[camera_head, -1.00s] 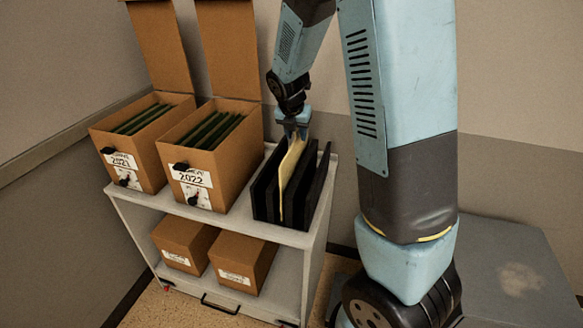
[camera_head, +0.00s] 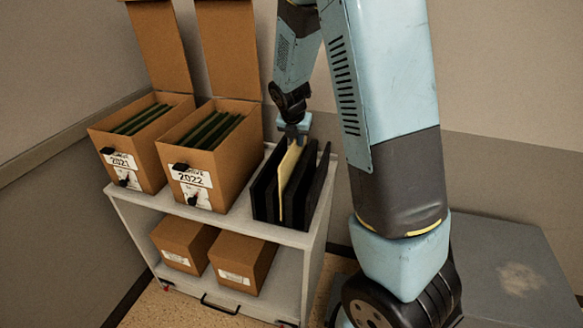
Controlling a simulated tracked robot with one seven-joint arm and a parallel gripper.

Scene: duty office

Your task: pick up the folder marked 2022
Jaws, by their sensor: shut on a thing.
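A thin yellow folder (camera_head: 287,178) stands upright in a black slotted rack (camera_head: 265,196) at the right end of the cart's top. No year mark can be read on it. My gripper (camera_head: 293,140) is above the rack, pointing down, shut on the top edge of the yellow folder. The fingertips are small and partly merge with the folder's top. An open box marked 2022 (camera_head: 192,187) stands left of the rack with dark green folders (camera_head: 209,130) inside. An open box marked 2021 (camera_head: 121,163) with similar folders stands further left.
The boxes and rack stand on a light grey cart (camera_head: 242,229). Both box lids stand up behind, near the wall. Two closed brown boxes (camera_head: 243,262) sit on the lower shelf. A grey flat surface (camera_head: 500,262) lies at the right.

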